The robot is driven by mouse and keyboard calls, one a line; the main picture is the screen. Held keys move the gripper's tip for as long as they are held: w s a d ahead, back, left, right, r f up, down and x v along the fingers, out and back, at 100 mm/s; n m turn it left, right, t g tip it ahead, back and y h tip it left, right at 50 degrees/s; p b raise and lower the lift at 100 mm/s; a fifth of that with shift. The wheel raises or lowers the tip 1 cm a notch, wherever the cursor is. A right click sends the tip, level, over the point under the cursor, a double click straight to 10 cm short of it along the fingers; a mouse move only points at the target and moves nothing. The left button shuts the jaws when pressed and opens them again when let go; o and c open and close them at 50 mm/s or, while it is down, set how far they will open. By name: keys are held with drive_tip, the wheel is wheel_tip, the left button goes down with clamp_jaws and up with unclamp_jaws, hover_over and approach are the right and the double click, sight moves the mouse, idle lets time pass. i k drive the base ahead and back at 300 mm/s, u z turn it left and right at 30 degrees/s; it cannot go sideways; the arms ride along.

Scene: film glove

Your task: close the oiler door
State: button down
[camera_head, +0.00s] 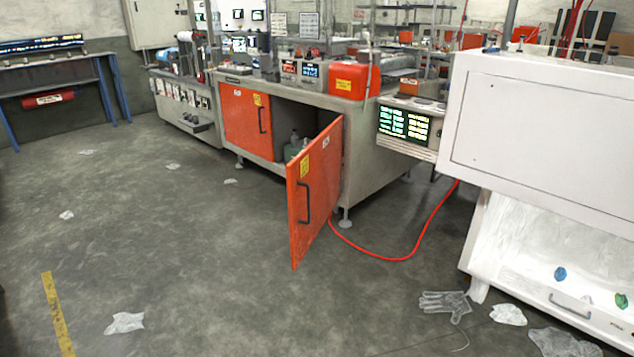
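The open orange door (315,192) swings out from the right side of a metal cabinet (365,150). It has a dark vertical handle (304,203) and a yellow label near its upper edge. It stands well away from its frame, and bottles (294,143) show in the dark compartment behind it. A second orange door (246,121) to its left is shut, with its own dark handle. I cannot tell from any label which door is the oiler door. My gripper is not in view.
A red hose (400,258) lies on the floor right of the open door. A white machine (550,140) stands at the right, with clear gloves (445,303) on the floor before it. The floor left of the door is mostly free, with scattered film scraps (125,322).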

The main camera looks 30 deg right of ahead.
sight(314, 185)
drive_tip(key=z, duration=0.05)
drive_tip(key=i, duration=0.9)
drive_tip(key=u, duration=0.05)
